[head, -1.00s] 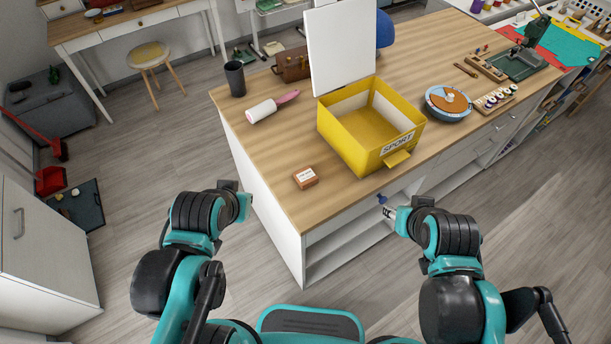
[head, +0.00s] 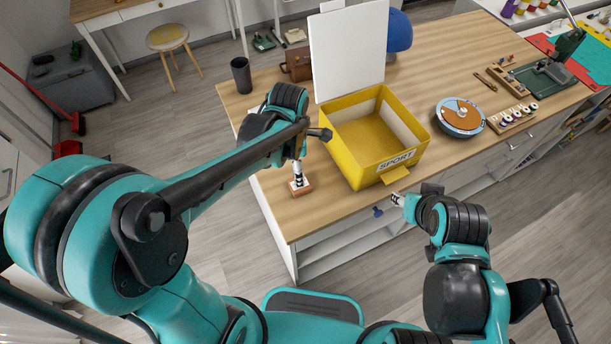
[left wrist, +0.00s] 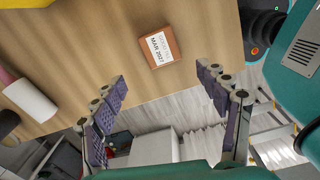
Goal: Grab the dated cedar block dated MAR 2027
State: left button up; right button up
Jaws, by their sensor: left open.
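The small reddish-brown cedar block (head: 307,190) lies on the wooden tabletop near its front left edge. In the left wrist view the block (left wrist: 174,50) shows a white label reading MAR 2027. My left gripper (head: 297,182) reaches down over the block and partly hides it in the head view. In the left wrist view its two fingers (left wrist: 160,80) are spread wide and empty, with the block beyond and between their tips. My right gripper (head: 397,200) is by the front of the table, right of the block; its jaws are too small to read.
A dark cup (head: 241,75) stands at the back left. A white roller (left wrist: 31,96) lies to the left in the wrist view. The tabletop around the block is bare.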

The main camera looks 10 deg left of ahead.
pick_arm(q)
jog(key=shift+w+d+f+n, duration=0.45)
jog(key=shift+f+n, duration=0.15)
jog(key=shift+n, duration=0.2)
notch_tip(320, 180, down, 3)
jog(key=shift+s+r+b, duration=0.15)
jog(key=shift+r+b, duration=0.05)
jog(key=shift+b, duration=0.3)
notch_tip(320, 180, down, 5)
jog(key=shift+d+f+b, duration=0.1)
jog(key=shift+d+b, duration=0.05)
jog(key=shift+b, duration=0.95)
jog(key=c, duration=1.1)
